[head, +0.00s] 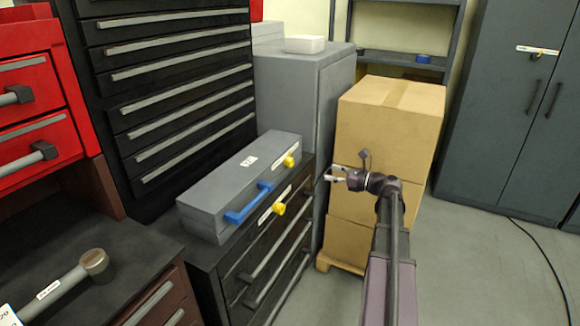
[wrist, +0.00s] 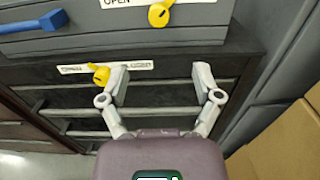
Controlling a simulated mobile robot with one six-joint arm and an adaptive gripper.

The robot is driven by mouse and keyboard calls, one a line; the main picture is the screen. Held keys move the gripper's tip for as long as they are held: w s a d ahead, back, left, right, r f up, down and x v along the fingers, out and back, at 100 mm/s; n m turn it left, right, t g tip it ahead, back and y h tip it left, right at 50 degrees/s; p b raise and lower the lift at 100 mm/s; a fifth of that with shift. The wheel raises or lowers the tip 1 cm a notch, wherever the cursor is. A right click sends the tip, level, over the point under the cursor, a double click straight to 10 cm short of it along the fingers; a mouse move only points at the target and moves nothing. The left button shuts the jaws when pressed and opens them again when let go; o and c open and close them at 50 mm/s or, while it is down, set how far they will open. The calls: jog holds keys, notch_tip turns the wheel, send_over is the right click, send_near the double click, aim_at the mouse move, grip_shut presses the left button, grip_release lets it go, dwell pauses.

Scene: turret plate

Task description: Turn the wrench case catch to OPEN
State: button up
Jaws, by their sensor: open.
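A long grey case (head: 225,180) with a blue handle (head: 245,203) lies on a dark drawer cabinet. A yellow catch (head: 290,161) sits on the case front near its right end; in the wrist view this catch (wrist: 160,14) is at the top edge, beside a label whose word OPEN shows on its left. A second yellow catch (head: 279,208) is on the cabinet front below, with its own label; it also shows in the wrist view (wrist: 100,75), just left of my left finger. My gripper (head: 335,173) is open and empty, apart from the case and in front of the cabinet.
Stacked cardboard boxes (head: 390,130) stand on a pallet just behind and right of my gripper. A grey cabinet (head: 300,90) stands behind the case. The floor at right is mostly free, with a cable.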

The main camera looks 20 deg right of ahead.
aim_at(293, 163)
jog(key=shift+w+a, duration=0.15)
jog(key=shift+a, duration=0.05)
jog(key=x, duration=1.3)
jog(key=shift+w+a, duration=0.2)
jog(key=shift+a, duration=0.05)
grip_shut()
